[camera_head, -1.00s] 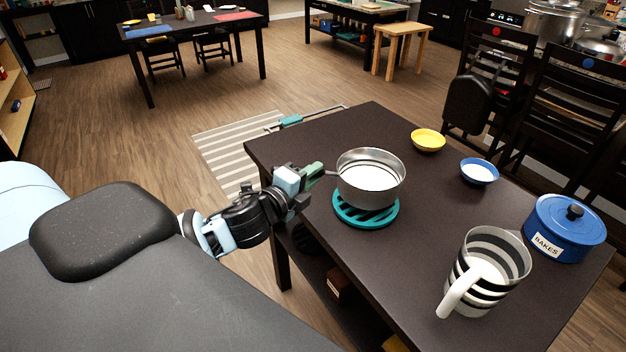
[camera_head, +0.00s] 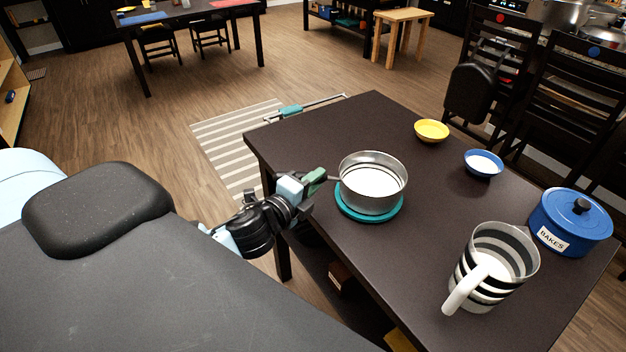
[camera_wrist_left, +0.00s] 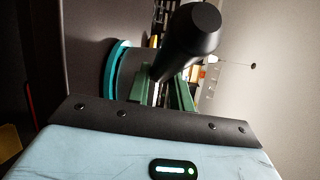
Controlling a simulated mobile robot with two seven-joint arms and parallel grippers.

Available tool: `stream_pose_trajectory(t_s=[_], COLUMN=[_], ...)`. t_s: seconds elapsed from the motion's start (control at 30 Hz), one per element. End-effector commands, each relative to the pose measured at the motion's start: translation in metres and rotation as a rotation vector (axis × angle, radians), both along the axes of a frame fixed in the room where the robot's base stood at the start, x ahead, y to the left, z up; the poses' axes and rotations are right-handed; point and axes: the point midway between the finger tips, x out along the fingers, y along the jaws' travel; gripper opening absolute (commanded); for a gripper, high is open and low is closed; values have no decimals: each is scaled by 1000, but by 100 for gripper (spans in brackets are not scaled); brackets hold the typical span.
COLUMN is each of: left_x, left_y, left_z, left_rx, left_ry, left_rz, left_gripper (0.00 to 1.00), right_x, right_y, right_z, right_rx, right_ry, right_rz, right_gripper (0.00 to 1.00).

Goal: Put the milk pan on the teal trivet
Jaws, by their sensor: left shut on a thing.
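The milk pan (camera_head: 372,190) is a steel pan with white contents, upright on the dark table. It sits over the teal trivet (camera_head: 352,210), whose rim shows around the pan's base; the pan looks to be resting on it. My left gripper (camera_head: 318,180) is shut on the pan's handle, to the left of the pan. In the left wrist view the dark handle (camera_wrist_left: 187,40) stands between the green fingers (camera_wrist_left: 163,92), and the teal trivet's edge (camera_wrist_left: 113,70) shows beside the pan. My right gripper is not in view.
A striped mug (camera_head: 490,268) and a blue lidded pot (camera_head: 570,225) stand at the table's right. A blue bowl (camera_head: 482,164) and a yellow bowl (camera_head: 431,130) stand toward the back right. The table (camera_head: 310,130) is clear behind the pan.

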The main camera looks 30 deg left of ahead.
Motion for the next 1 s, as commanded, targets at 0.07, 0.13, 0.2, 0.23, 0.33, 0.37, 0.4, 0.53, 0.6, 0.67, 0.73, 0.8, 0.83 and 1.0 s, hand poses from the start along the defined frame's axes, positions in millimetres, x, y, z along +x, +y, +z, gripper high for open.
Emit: stream_pose_trajectory(t_s=[0.07, 0.13, 0.2, 0.23, 0.33, 0.37, 0.4, 0.53, 0.6, 0.67, 0.73, 0.8, 0.83, 1.0], left_x=[1, 1, 0, 0, 0, 0, 0, 0, 0, 0, -2, -8, -12, -37], left_y=[0, 0, 0, 1, 1, 1, 1, 0, 0, 0, 0, 1, 1, 2], left_z=[2, -1, -3, -3, -3, -3, -3, -3, -2, 0, 1, 0, 0, 0], left_rx=[-1, -1, 0, 0, 0, 0, 0, 0, 1, 1, 2, 1, 0, 0], left_ry=[-6, -5, 0, 0, 0, 0, 0, 0, 0, -2, -1, 3, 3, 7], left_rz=[-1, 0, 1, 1, 1, 1, 1, 1, 1, 1, 0, 0, -1, 0], left_gripper=[0, 0, 26, 30, 43, 44, 44, 44, 44, 44, 44, 44, 44, 44], right_x=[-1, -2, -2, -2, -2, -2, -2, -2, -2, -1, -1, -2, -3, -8], right_y=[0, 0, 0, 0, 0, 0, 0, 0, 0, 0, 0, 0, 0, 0], right_z=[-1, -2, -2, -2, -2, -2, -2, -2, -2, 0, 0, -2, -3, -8], right_rx=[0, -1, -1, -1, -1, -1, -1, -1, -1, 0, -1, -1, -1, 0], right_ry=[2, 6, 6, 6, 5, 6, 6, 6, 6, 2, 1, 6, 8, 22], right_rz=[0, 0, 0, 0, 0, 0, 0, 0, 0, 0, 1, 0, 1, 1], right_gripper=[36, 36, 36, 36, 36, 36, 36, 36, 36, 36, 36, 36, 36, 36])
